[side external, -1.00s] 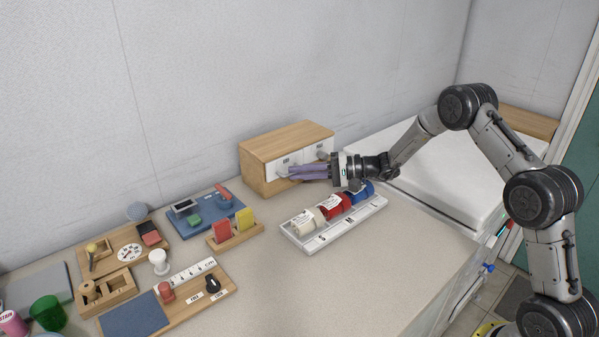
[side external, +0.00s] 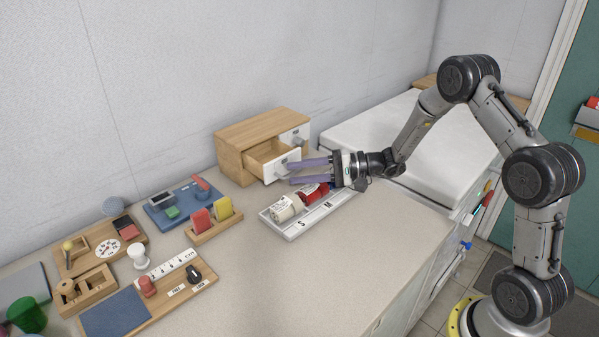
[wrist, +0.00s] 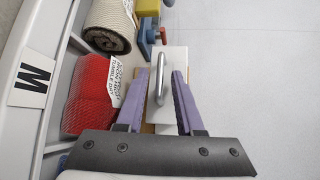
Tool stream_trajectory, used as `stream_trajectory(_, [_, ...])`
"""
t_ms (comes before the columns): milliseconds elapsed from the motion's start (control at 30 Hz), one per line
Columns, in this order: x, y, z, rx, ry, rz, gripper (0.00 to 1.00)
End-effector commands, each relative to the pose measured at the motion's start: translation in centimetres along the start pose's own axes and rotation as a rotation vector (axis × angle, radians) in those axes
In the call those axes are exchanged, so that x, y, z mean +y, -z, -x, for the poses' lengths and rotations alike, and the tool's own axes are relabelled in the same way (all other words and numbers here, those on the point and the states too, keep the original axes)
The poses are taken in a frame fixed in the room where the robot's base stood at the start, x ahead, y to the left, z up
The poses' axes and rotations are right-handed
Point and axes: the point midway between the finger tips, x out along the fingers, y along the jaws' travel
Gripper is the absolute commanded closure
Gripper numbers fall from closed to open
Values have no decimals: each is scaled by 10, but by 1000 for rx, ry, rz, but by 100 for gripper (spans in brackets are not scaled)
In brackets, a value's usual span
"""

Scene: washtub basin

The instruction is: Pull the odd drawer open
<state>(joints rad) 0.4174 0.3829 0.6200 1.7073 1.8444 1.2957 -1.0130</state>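The small wooden cabinet (side external: 255,128) stands against the wall with two white-fronted drawers. Its left drawer (side external: 268,152) is pulled well out, showing an empty-looking wooden inside; its label is not legible. The right drawer (side external: 296,137) is shut. My gripper (side external: 291,173) is in front of the open drawer's white front, fingers apart. In the wrist view, the metal handle (wrist: 159,86) stands between the two purple fingers of my gripper (wrist: 159,74), with a gap on each side.
A white lettered tray (side external: 300,226) with a cream roll (side external: 285,208) and a red roll (side external: 314,192) lies just below my gripper. A holder with red and yellow pieces (side external: 213,224) and a blue board (side external: 182,203) stand to the left. The front middle counter is clear.

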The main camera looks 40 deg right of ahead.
Motion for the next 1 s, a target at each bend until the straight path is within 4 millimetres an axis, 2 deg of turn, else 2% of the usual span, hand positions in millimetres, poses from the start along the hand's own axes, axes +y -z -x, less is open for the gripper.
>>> stream_trajectory(300, [0, 0, 0, -2, 0, 0, 59])
stream_trajectory(433, [0, 0, 10, 0, 0, -1, 59])
stream_trajectory(567, [0, 1, 31, 3, 1, 0, 59])
stream_trajectory(900, [0, 1, 104, 4, 1, 0, 59])
stream_trajectory(1000, [0, 1, 119, 2, 1, 0, 59])
